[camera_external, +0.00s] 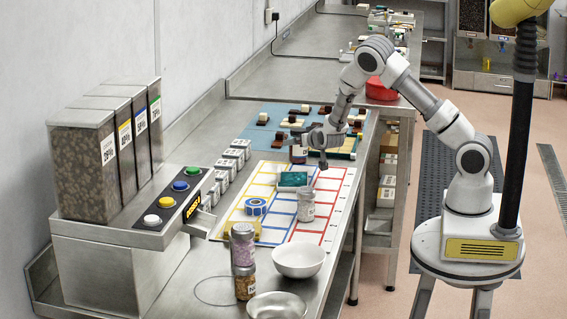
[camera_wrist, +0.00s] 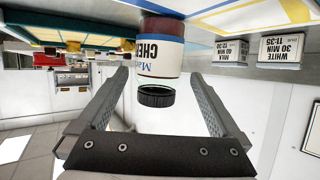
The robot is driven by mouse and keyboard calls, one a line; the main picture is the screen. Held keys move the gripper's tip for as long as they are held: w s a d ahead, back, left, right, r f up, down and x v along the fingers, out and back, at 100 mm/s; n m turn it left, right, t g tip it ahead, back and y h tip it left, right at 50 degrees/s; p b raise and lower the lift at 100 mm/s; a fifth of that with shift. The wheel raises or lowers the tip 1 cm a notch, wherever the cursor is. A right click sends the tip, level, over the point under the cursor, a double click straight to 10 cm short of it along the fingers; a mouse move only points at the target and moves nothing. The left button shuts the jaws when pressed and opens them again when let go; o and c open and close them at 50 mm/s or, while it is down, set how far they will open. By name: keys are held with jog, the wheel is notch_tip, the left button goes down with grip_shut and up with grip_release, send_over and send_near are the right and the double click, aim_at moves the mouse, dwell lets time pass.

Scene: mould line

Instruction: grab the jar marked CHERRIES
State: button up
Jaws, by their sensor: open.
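The jar marked CHERRIES (camera_wrist: 160,55) shows upside down in the wrist view, with dark red contents, a white label with a blue edge and a black lid (camera_wrist: 156,97). Only "CHE" of the name is readable. My gripper (camera_wrist: 158,75) is open, with one finger on each side of the jar's lid end and visible gaps between. In the external view my gripper (camera_external: 316,141) is low over the bench, and a dark jar (camera_external: 298,154) stands just left of it, partly hidden by it.
A grey-lidded jar (camera_external: 306,204) stands on the coloured grid mat near a green box (camera_external: 292,180) and blue tape (camera_external: 255,206). Two stacked jars (camera_external: 243,247) and a white bowl (camera_external: 299,260) are nearer. Dark and pale pieces lie on the blue mat (camera_external: 254,112) behind.

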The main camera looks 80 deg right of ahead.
jog(key=shift+f+x, duration=0.1)
jog(key=shift+x, duration=1.5)
jog(key=shift+f+x, duration=0.15)
jog(key=shift+x, duration=1.45)
jog(key=shift+s, duration=0.1)
jog(key=shift+c, duration=0.2)
jog(key=c, duration=1.4)
jog(key=shift+r, duration=0.1)
jog(key=shift+c, duration=0.6)
jog(key=shift+r, duration=0.1)
